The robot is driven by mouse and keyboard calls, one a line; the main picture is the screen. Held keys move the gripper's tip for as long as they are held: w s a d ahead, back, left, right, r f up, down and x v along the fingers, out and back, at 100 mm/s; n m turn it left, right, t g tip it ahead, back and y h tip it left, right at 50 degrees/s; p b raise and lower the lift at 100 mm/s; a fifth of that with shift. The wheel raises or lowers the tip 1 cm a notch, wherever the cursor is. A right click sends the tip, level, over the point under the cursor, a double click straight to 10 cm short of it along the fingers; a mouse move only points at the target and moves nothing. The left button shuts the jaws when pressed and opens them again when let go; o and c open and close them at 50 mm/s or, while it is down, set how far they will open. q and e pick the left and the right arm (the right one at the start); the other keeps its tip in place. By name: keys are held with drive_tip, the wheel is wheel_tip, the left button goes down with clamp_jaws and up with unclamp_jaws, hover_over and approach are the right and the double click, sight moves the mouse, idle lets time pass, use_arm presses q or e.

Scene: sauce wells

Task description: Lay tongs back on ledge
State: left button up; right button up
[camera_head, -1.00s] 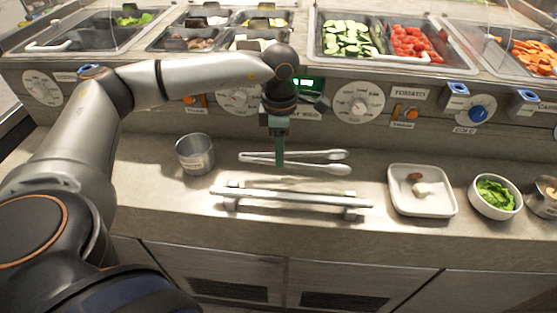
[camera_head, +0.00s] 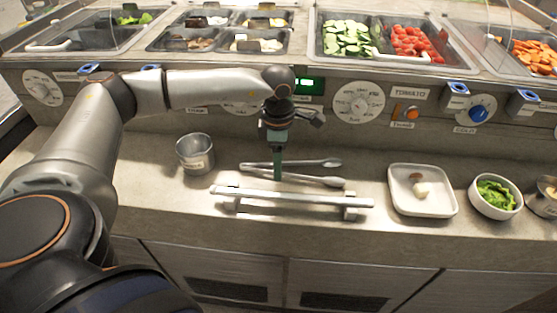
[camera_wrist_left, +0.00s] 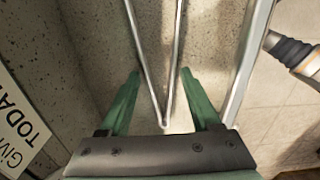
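The metal tongs (camera_head: 318,180) appear to lie on the grey stone ledge (camera_head: 375,170), behind the metal rail, with their spread tips to the right. My left gripper (camera_head: 277,175) points down at the tongs, near their joined end. In the left wrist view, its two green fingers (camera_wrist_left: 160,80) are spread, one on each side of the tongs (camera_wrist_left: 165,105). A gap shows between each finger and the tongs. My right gripper is in no view.
The metal rail (camera_head: 300,197) runs along the ledge's front. A metal cup (camera_head: 195,155) stands left of the tongs. A white tray (camera_head: 440,208) and a bowl of greens (camera_head: 495,197) stand right. Knobs (camera_head: 359,102) and food wells (camera_head: 345,38) are behind.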

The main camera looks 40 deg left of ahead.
use_arm(q)
wheel_tip(320, 180, up, 12)
drive_tip(key=shift+p, duration=0.35)
idle(0.4)
drive_tip(key=shift+a+r, duration=0.1)
drive_tip(key=shift+a, duration=0.05)
